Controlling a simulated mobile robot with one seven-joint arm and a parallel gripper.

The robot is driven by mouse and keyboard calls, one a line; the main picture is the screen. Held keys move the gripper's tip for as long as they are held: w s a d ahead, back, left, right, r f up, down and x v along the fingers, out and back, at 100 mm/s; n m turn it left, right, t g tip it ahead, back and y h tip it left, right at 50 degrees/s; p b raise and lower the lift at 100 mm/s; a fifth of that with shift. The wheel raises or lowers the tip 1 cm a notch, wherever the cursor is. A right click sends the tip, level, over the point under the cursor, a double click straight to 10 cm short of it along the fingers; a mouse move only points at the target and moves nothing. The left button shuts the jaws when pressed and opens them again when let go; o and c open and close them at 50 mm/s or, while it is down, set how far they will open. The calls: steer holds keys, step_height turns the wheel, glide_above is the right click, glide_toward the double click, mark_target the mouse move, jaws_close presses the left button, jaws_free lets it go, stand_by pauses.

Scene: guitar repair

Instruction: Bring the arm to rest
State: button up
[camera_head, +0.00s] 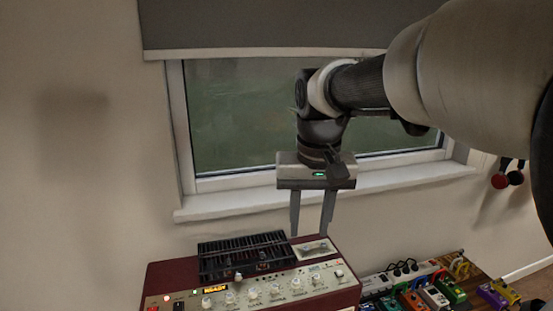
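My arm reaches in from the right side of the head view, and its wrist hangs in front of the window. My gripper (309,233) points straight down with its two grey fingers spread apart. Nothing shows between the fingers. The fingertips appear just above or behind the back edge of a dark red amplifier unit (165,272). I cannot tell whether they touch it.
The amplifier unit has knobs on its front and a black slatted part (245,253) on top. Several coloured effect pedals (437,297) sit on a board at its right. Behind are a window sill (400,182) and a half-lowered grey blind (260,24). The wall at left is bare.

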steer(key=s+d+t+p, duration=0.1)
steer(key=s+d, duration=0.3)
steer(key=s, duration=0.4)
steer(key=s+d+f+t, duration=0.1)
steer(key=s+d+t, duration=0.1)
steer(key=s, duration=0.6)
steer(key=shift+d+t+p, duration=0.3)
steer(key=shift+d+p, duration=0.05)
steer(key=shift+d, duration=0.55)
